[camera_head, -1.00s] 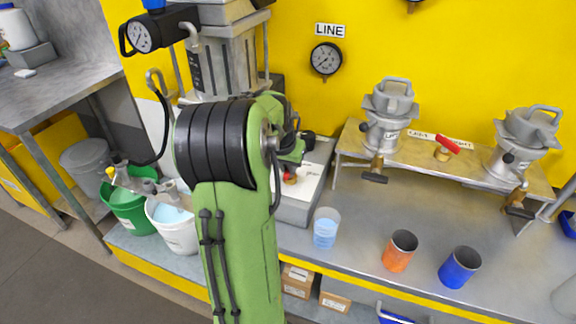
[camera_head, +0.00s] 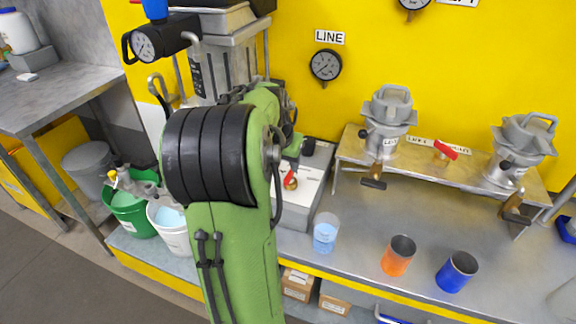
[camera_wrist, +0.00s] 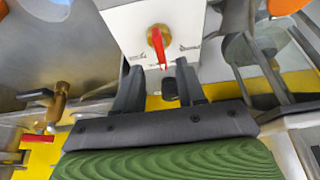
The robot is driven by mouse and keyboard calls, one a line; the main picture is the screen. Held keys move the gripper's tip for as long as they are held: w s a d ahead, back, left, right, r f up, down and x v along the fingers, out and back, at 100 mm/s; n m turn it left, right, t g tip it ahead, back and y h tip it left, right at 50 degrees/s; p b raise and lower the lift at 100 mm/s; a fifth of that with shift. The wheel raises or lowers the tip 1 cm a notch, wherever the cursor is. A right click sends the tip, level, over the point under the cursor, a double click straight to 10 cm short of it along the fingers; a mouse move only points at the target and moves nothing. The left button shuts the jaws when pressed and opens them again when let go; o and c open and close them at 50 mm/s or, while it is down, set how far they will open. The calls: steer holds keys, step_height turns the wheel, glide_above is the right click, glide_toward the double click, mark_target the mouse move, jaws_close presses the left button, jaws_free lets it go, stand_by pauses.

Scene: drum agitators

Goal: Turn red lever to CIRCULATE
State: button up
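The red lever (camera_head: 289,175) sits on a brass fitting on the white top of a grey box. It also shows in the wrist view (camera_wrist: 159,45), pointing down the picture toward my gripper, with small blurred labels on either side. My gripper (camera_wrist: 158,68) is open, its two dark fingers apart. The lever's tip lies near the gap between the fingertips, and I cannot tell whether it touches them. A black knob (camera_wrist: 170,88) shows between the fingers. In the head view my green arm hides the gripper.
A second red lever (camera_head: 445,149) stands on the shelf between two grey cam-lock fittings. A clear cup (camera_head: 325,232), an orange cup (camera_head: 398,256) and a blue cup (camera_head: 458,272) stand on the bench. A hose and buckets (camera_head: 130,212) are at left.

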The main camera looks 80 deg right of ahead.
steer(key=p+v, duration=0.2)
steer(key=v, duration=0.8)
steer(key=shift+p, duration=0.3)
steer(key=shift+r, duration=0.1)
